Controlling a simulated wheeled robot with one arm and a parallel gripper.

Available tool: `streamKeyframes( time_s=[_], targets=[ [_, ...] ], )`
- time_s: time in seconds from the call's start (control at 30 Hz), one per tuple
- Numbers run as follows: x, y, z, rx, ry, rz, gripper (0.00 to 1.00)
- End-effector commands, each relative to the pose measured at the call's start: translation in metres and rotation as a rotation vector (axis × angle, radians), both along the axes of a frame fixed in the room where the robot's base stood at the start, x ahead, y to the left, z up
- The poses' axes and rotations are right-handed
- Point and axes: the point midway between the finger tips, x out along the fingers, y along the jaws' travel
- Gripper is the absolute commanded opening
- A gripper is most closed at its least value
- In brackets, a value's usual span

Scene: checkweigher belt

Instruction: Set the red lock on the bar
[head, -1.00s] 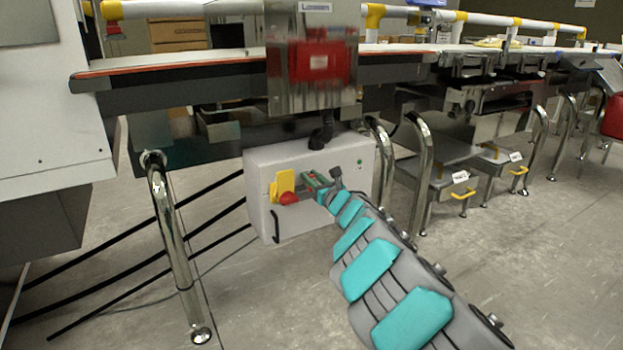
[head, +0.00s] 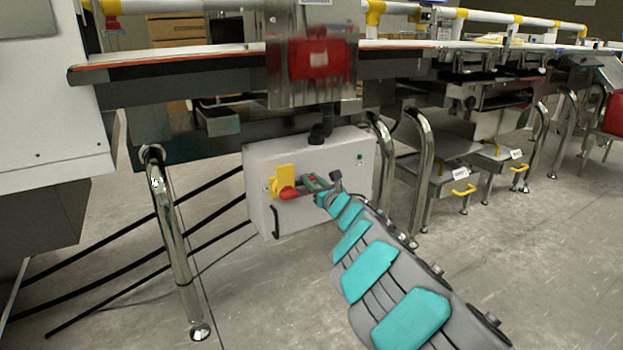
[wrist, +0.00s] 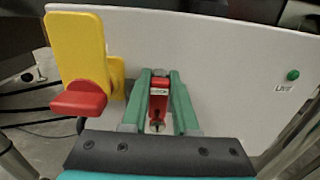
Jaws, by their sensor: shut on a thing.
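My gripper (wrist: 159,76) is shut on a small red lock (wrist: 158,101), which sits between the two green fingers with a pale label and a metal part showing. In the head view my gripper (head: 312,182) is in front of the grey-white box, just right of a yellow plate (head: 284,179) with a red handle (head: 288,193). In the wrist view the yellow plate (wrist: 75,50) and red handle (wrist: 80,97) are left of the fingers, apart from them. I cannot make out the bar clearly, nor whether the lock touches anything.
The grey-white box (head: 330,160) hangs under the conveyor (head: 180,62). It has a black handle (head: 276,221) and a green button (wrist: 292,75). Bent metal legs stand left (head: 168,230) and right (head: 424,170) of it. Floor in front is clear.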

Motion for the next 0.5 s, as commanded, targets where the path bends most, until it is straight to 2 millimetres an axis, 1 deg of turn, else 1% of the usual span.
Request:
streamKeyframes(
  time_s=[0.33,0.37,0.5],
  targets=[
    [0.0001,-0.0003,-0.0091,0.002,0.000,-0.001,0.00],
    [0.0001,-0.0002,-0.0094,0.001,0.000,0.000,0.29],
    [0.0000,-0.0002,-0.0088,0.001,0.000,0.000,0.45]
  ],
)
